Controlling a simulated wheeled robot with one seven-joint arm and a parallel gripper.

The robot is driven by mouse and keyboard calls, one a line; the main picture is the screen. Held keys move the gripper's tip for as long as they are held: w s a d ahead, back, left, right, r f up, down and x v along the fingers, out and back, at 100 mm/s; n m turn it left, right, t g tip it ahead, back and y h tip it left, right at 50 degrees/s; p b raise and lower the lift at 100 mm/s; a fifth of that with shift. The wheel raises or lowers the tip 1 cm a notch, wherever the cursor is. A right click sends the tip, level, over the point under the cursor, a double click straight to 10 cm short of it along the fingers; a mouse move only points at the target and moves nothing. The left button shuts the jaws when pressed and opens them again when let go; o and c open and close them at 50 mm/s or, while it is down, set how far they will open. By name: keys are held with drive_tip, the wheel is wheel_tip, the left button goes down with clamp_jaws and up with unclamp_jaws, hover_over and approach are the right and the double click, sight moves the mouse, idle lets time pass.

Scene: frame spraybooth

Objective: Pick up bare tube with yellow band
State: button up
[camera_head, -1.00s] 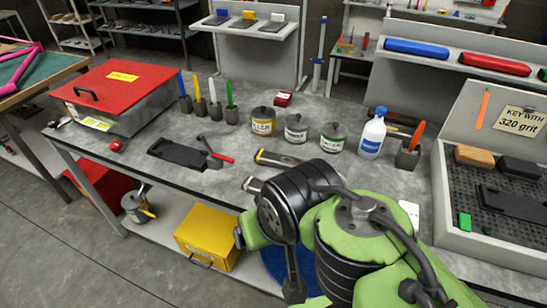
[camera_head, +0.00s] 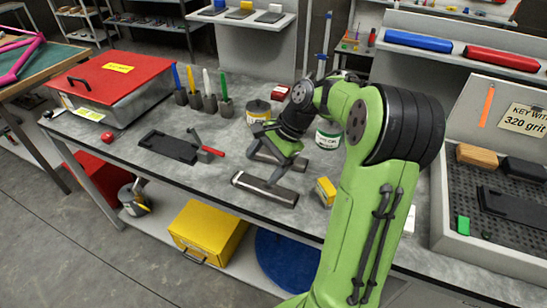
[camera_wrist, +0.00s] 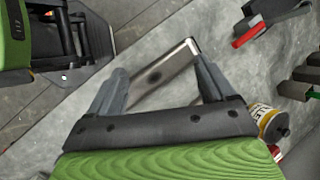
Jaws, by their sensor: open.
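My gripper (camera_head: 270,165) is open and points down over the front of the bench, close to two grey tubes lying there. The front tube (camera_head: 262,189) lies near the bench edge, just in front of the fingers. The rear tube (camera_head: 290,163) is partly hidden by my gripper. No yellow band shows on either tube now; a yellow end showed on the rear one earlier. In the wrist view a bare metal tube (camera_wrist: 160,78) lies on the bench between and beyond the spread fingers (camera_wrist: 157,65); its near part is hidden. I cannot tell whether a finger touches it.
A yellow-labelled can (camera_head: 258,111) and a green-labelled can (camera_head: 328,136) stand behind. A small yellow box (camera_head: 325,190) lies right of the tubes. A black tray (camera_head: 168,147) and red-handled tool (camera_head: 209,151) lie left. A grey sanding station (camera_head: 470,235) stands right.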

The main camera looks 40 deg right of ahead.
drive_tip(key=s+d+f+m+t, duration=0.2)
drive_tip(key=d+m, duration=0.2)
drive_tip(key=d, duration=0.3)
drive_tip(key=s+d+f+m+t+y+b, duration=0.1)
drive_tip(key=s+d+f+m+t, duration=0.1)
drive_tip(key=d, duration=0.6)
drive_tip(key=s+d+f+m+t+y, duration=0.1)
drive_tip(key=s+d+f+m+t, duration=0.1)
drive_tip(key=d+m+t, duration=0.2)
drive_tip(key=shift+d+m, duration=1.5)
drive_tip(key=shift+d, duration=0.2)
drive_tip(key=b+x, duration=0.3)
drive_tip(key=x, duration=0.5)
drive_tip(key=b+x, duration=0.4)
drive_tip(key=x, duration=0.4)
drive_tip(key=shift+a+r, duration=0.1)
drive_tip(key=shift+r, duration=0.1)
drive_tip(key=shift+r+y, duration=0.1)
drive_tip(key=shift+y, duration=0.2)
drive_tip(key=c, duration=1.2)
